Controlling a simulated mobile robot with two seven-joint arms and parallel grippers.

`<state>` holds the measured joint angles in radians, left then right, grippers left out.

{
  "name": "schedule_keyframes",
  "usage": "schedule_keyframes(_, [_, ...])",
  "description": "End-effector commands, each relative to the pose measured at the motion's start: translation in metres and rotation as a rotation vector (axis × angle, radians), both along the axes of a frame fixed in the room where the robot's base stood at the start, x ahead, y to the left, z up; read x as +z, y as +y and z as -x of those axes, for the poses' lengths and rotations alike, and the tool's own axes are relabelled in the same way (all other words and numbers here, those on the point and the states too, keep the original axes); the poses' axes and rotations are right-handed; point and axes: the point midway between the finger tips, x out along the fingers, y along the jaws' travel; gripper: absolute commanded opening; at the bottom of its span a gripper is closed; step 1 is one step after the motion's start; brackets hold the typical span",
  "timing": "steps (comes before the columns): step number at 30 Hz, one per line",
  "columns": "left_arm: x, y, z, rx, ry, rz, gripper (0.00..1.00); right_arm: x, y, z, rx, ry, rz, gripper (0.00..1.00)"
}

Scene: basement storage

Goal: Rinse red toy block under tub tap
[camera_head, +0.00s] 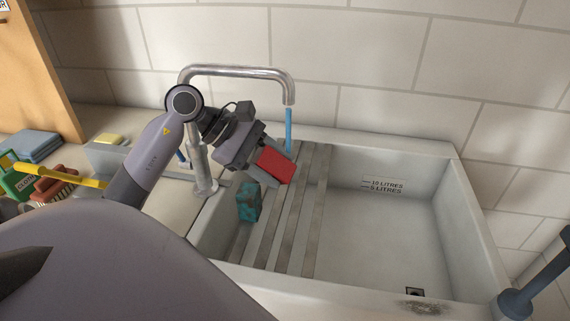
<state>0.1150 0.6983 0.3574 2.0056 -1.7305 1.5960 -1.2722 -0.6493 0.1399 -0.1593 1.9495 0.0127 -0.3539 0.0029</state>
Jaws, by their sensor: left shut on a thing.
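The red toy block (276,166) is held in my left gripper (268,163), above the slatted left part of the tub (440,215). The gripper is shut on it, and its fingers hide part of the block. The chrome tub tap (238,71) arches over from the left. A blue stream of water (289,128) falls from its spout. The stream runs down to just above and behind the block's right end. I cannot tell whether water touches the block. My right gripper is out of view.
Grey slats (318,210) cross the tub's left part. A teal block-like thing (249,202) lies by the tub's left wall. A yellow sponge (109,139), folded blue cloths (33,145) and a brush (54,186) are at left. The tub's right side is empty.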

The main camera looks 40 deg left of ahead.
Motion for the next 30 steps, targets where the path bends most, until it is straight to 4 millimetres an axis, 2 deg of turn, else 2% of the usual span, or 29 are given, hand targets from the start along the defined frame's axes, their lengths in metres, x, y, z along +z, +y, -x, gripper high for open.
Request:
schedule_keyframes(18, [-0.002, 0.016, 0.047, 0.0, 0.001, -0.001, 0.18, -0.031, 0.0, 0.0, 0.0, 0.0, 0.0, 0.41])
schedule_keyframes(30, [0.0, 0.018, 0.052, -0.001, 0.001, 0.0, 0.18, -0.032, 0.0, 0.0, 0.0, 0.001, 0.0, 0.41])
